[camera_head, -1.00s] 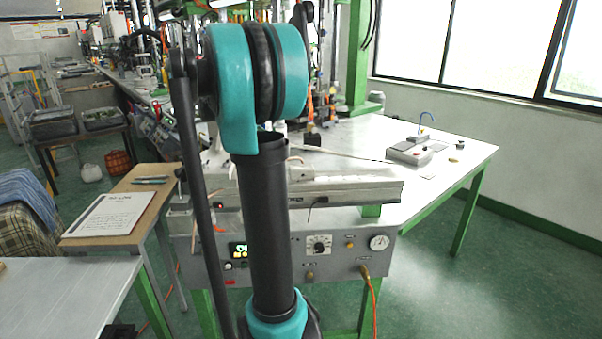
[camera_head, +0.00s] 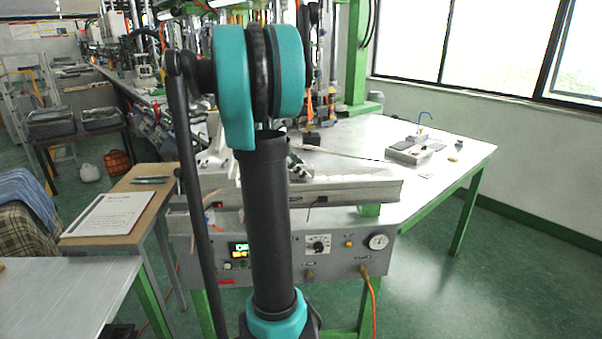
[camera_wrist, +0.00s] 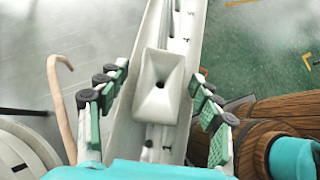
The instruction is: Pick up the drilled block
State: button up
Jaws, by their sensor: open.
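The drilled block (camera_wrist: 154,103) is a pale, block-like piece with sloped faces and a dark hole in its top. In the wrist view it sits on a long pale rail (camera_wrist: 187,30). My gripper (camera_wrist: 159,76) is open, with one green-padded finger to the left of the block and one to the right. Gaps show between the block and both fingers, and nothing is held. In the head view, part of my gripper (camera_head: 299,166) shows just right of my arm, over the machine. I cannot make out the block there.
The grey control box (camera_head: 335,250) with a gauge stands below the rail. A brown wooden-looking cylinder (camera_wrist: 285,108) is close to the right finger. A curved tan hook (camera_wrist: 60,95) stands at the left. The white table (camera_head: 455,165) has free room at the right.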

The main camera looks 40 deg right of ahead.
grip_shut()
dwell(0.4)
jog(key=shift+r, duration=0.1)
